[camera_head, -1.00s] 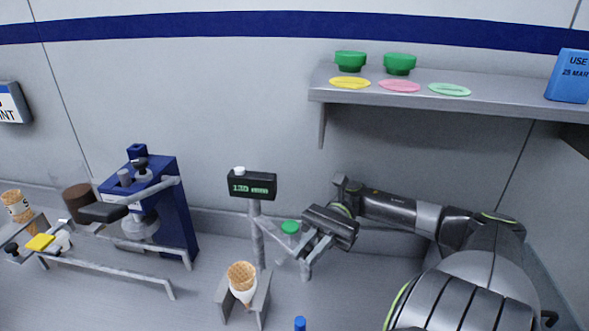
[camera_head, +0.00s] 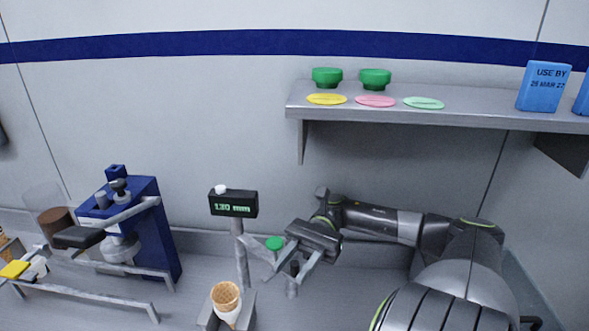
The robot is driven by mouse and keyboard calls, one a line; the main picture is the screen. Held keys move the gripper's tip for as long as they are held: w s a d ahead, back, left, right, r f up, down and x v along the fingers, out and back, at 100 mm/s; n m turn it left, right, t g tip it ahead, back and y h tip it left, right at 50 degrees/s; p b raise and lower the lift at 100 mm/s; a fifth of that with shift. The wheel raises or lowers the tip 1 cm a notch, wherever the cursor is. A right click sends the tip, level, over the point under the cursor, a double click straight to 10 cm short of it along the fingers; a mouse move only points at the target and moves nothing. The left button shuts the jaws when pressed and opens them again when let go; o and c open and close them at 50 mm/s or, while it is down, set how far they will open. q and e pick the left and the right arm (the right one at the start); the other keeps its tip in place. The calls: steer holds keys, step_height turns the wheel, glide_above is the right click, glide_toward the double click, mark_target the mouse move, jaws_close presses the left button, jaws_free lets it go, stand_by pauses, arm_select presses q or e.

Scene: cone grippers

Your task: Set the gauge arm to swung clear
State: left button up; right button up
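The gauge stands in mid-view: a grey post (camera_head: 242,262) with a black display (camera_head: 233,204) showing a green figure in mm. A flat grey gauge arm (camera_head: 256,250) reaches right from the post and carries a green knob (camera_head: 274,243). My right gripper (camera_head: 290,280) is just right of the knob, its two fingers spread and pointing down to the front. I cannot tell whether a finger touches the arm. A short upright post (camera_head: 292,287) shows below and between the fingers. A waffle cone (camera_head: 226,297) stands in a grey holder left of the gripper. My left gripper is not in view.
A blue machine (camera_head: 160,235) and a grey rail (camera_head: 85,292) stand at left. A wall shelf (camera_head: 440,113) above my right arm holds green cups, coloured discs and a blue box (camera_head: 544,86). The counter between cone and machine is mostly clear.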

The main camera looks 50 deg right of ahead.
step_height(320, 180, up, 10)
steer(key=shift+f+p, duration=0.1)
steer(key=shift+p, duration=0.75)
